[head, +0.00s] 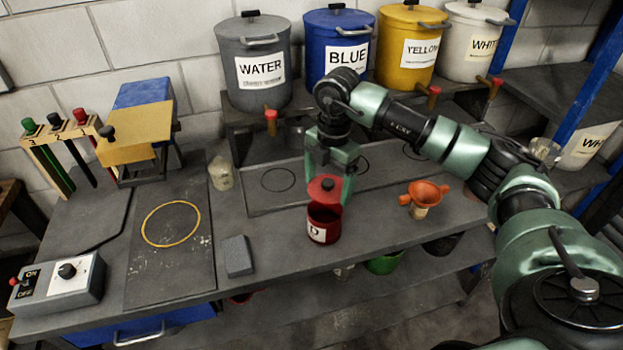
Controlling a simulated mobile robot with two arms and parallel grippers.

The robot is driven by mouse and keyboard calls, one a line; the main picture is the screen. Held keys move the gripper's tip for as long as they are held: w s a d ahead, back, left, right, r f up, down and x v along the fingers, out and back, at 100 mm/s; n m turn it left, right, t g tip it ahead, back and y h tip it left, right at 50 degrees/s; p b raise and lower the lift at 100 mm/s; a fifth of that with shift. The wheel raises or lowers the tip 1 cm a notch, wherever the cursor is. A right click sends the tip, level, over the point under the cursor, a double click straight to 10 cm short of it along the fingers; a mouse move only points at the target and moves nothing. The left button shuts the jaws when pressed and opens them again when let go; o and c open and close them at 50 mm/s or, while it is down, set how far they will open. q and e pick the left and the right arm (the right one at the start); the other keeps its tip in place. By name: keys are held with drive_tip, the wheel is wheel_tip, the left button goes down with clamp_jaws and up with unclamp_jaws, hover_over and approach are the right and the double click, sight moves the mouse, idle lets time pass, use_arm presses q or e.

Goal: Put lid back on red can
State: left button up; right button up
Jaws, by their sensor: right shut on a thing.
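The red can (323,224) stands upright on the grey bench, with a white label on its front. Its dark opening shows at the top. The red lid (326,188) is tilted above the can's back edge, its flat face turned toward me. My right gripper (331,180) points down just behind and above the can and is shut on the lid. I cannot tell whether the lid touches the can's rim. The gripper's fingertips are partly hidden behind the lid. My left gripper is not in the head view.
An orange funnel (424,193) stands right of the can, and a grey block (237,256) lies to its left. Large labelled buckets, including the blue one (338,45), line the back shelf. A control box (58,281) sits front left. The bench just in front of the can is clear.

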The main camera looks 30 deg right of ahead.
drive_tip(key=shift+w+a+f+b, duration=0.2)
drive_tip(key=shift+f+b, duration=0.1)
drive_tip(key=shift+f, duration=0.15)
drive_tip(key=shift+w+a+f+b, duration=0.15)
drive_tip(key=shift+f+b, duration=0.15)
drive_tip(key=shift+f, duration=0.15)
drive_tip(key=shift+d+f+b, duration=0.1)
drive_tip(key=shift+f+b, duration=0.2)
drive_tip(key=shift+f, duration=0.05)
wheel_tip(320, 180, down, 3)
drive_tip(key=shift+s+d+f+b, duration=0.1)
drive_tip(key=shift+s+b, duration=0.05)
drive_tip(key=shift+b, duration=0.9)
drive_tip(key=shift+f, duration=0.2)
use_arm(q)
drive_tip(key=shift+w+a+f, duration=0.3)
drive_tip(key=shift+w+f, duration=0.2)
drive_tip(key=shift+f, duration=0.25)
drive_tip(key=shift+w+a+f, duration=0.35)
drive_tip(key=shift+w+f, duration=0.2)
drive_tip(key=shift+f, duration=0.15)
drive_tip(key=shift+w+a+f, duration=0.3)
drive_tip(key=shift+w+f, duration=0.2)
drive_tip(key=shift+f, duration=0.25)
use_arm(e)
drive_tip(key=shift+f, duration=0.1)
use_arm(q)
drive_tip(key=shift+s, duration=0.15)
use_arm(e)
drive_tip(key=shift+f, duration=0.2)
